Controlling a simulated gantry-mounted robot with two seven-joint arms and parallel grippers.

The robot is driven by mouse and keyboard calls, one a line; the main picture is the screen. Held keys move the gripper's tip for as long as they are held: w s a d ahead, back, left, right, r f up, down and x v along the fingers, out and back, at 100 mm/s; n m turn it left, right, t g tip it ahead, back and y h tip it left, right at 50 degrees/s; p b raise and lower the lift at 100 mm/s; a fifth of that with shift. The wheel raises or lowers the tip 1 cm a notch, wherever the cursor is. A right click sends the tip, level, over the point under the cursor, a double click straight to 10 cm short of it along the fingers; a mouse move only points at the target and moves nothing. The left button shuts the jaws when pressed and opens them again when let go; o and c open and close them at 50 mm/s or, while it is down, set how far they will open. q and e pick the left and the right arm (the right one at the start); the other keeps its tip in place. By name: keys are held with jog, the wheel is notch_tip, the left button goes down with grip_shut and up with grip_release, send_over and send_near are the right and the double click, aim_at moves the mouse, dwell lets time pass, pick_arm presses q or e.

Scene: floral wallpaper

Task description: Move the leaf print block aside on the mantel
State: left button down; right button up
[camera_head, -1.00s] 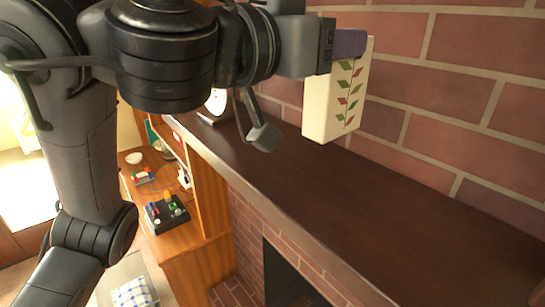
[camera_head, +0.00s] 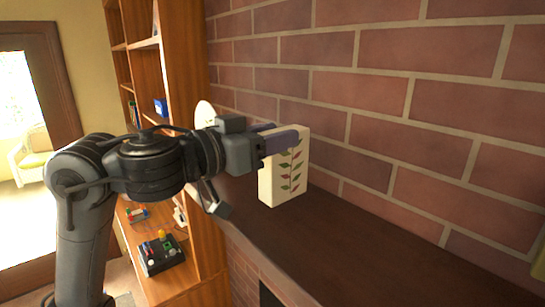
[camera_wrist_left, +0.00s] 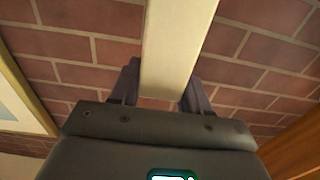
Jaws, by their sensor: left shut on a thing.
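The leaf print block (camera_head: 284,176) is a cream upright block with red and green leaves on its face. It is over the dark brown mantel (camera_head: 370,245), close to the brick wall; I cannot tell whether its base touches the mantel. My left gripper (camera_head: 281,139) is shut on the upper part of the block, with its purple-grey fingers on either side. In the left wrist view the block (camera_wrist_left: 178,45) runs between the two fingers (camera_wrist_left: 157,88). My right gripper does not show.
A round white clock (camera_head: 205,114) stands behind my left wrist, partly hidden. A wooden bookcase (camera_head: 180,60) rises at the mantel's far end. The mantel to the right of the block is clear. A yellowish object (camera_head: 539,268) shows at the right edge.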

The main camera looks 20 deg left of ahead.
aim_at(273, 159)
pick_arm(q)
jog(key=shift+f, duration=2.05)
jog(key=shift+f, duration=0.15)
jog(key=c, duration=0.5)
grip_release()
